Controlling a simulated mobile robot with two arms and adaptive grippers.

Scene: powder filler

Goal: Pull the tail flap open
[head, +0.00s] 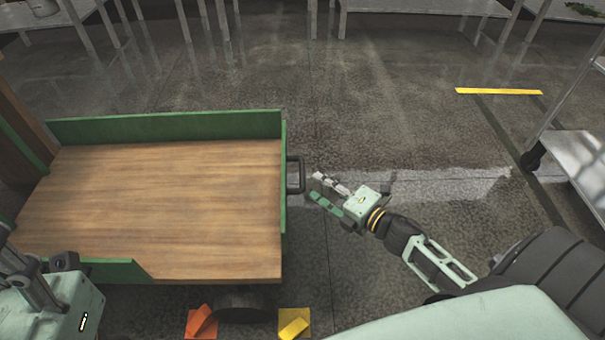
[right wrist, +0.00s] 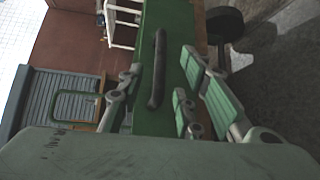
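The green tail flap (head: 283,200) stands upright at the right end of a cart with a wooden bed (head: 160,200). Its black bar handle (head: 300,174) sticks out to the right. My right gripper (head: 316,186) is open and empty, just right of the handle and apart from it. In the right wrist view the handle (right wrist: 157,68) lies between the spread fingers, ahead of them, on the green flap (right wrist: 180,45). At the bottom left of the head view, part of my left arm shows by the cart; its fingers cannot be made out.
The cart has a green far side wall (head: 165,127) and a partial near one. Orange (head: 201,322) and yellow (head: 294,325) pieces lie near its wheel. A metal shelf cart (head: 585,155) stands at the right. The floor behind the flap is clear.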

